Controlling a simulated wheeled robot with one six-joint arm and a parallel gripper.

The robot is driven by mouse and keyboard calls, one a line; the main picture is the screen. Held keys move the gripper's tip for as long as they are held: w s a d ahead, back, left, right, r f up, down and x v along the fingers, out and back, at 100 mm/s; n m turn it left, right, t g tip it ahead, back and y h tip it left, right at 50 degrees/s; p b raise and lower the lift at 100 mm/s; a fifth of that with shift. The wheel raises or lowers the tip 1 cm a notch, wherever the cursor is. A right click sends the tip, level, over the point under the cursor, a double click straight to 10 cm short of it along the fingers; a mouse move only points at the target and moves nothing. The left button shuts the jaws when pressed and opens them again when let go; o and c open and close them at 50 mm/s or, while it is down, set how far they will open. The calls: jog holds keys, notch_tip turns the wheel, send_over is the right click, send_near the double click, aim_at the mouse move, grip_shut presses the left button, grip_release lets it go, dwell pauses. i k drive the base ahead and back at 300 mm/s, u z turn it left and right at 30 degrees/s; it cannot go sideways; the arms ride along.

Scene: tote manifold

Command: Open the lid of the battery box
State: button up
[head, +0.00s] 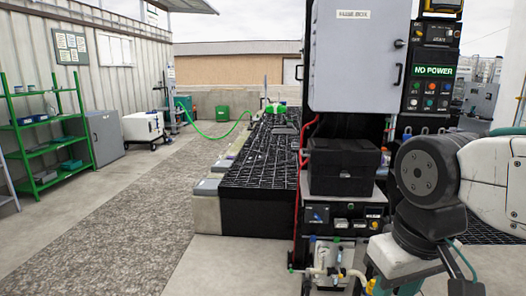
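The battery box is a black box (343,180) on a shelf of the dark equipment stand, below the grey fuse box. Its black lid (343,154) is on top and looks shut, with a seam around the upper part. The inside of the box is hidden. My arm's white link and black joints fill the right side of the head view, to the right of the battery box and apart from it in the picture. I cannot make out my gripper's fingers in this view.
The grey fuse box (356,52) hangs just above the battery box. Red cables (303,150) run down its left side. A "NO POWER" panel (431,75) stands at upper right. Pipes and valves (333,262) sit below. A black grated bed (262,155) lies behind; open floor is left.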

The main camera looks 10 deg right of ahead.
aim_at(344, 153)
jog(key=u, duration=0.15)
jog(key=i, duration=1.3)
jog(key=z, duration=0.3)
jog(key=k, duration=0.65)
jog(key=u, duration=0.95)
jog(key=i, duration=1.35)
jog(key=z, duration=1)
jog(key=i, duration=0.5)
jog(key=z, duration=0.5)
